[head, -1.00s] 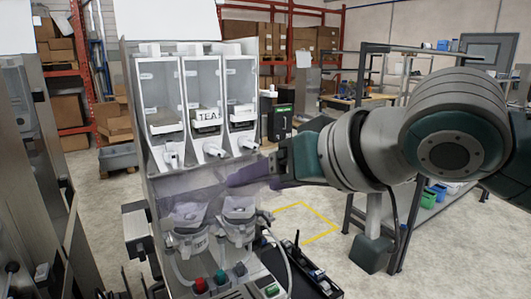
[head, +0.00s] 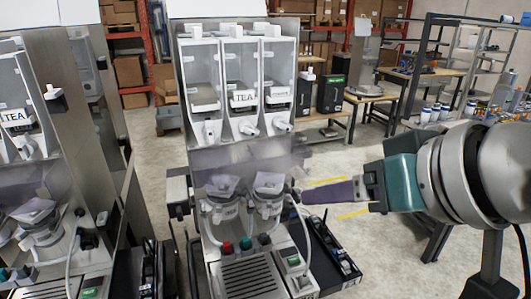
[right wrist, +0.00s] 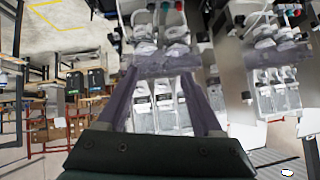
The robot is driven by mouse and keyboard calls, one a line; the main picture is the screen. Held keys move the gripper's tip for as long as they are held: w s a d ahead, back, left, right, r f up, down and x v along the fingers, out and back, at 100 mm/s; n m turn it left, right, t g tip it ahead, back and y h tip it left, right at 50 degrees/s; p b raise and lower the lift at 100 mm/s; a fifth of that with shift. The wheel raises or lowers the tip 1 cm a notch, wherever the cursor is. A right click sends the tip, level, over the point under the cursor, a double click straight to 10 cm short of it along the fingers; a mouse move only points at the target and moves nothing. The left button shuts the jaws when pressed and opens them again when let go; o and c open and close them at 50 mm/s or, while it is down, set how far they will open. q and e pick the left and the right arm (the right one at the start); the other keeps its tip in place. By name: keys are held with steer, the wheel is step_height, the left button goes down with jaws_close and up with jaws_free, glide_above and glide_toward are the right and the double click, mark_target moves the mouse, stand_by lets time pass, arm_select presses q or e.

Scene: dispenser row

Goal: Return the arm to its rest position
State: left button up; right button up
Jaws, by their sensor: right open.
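My right arm comes in from the right in the head view. Its right gripper (head: 306,194) points left, just right of the middle dispenser (head: 207,158). The fingers are dark purple and look edge-on there. In the right wrist view the right gripper (right wrist: 160,76) shows two fingers spread apart, with nothing held between them. The dispenser appears upside down beyond the fingers. A small gap seems to lie between fingertips and dispenser, but depth is hard to judge. My left gripper is in neither view.
A second dispenser (head: 20,112) with a TEA label stands at the left. A black tray (head: 335,262) sits low beside the middle dispenser, below my gripper. Workbenches (head: 352,112) and shelves stand behind. Open floor (head: 370,240) lies right of the dispenser.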

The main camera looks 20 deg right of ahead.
steer(key=s+d+f+n+g+h, duration=0.1)
steer(key=s+f+g, duration=0.25)
steer(key=s, duration=0.55)
steer(key=s+f+n+g+h, duration=0.1)
steer(key=s+f+g, duration=0.1)
steer(key=s+f, duration=0.5)
steer(key=w+r+p+v, duration=0.1)
steer(key=w+p+v, duration=0.1)
steer(key=p+v, duration=1)
step_height(320, 180, up, 3)
steer(key=shift+s+d+f+n+g+p, duration=0.2)
steer(key=shift+s+f+n+g+p, duration=0.1)
steer(key=shift+s+g, duration=0.1)
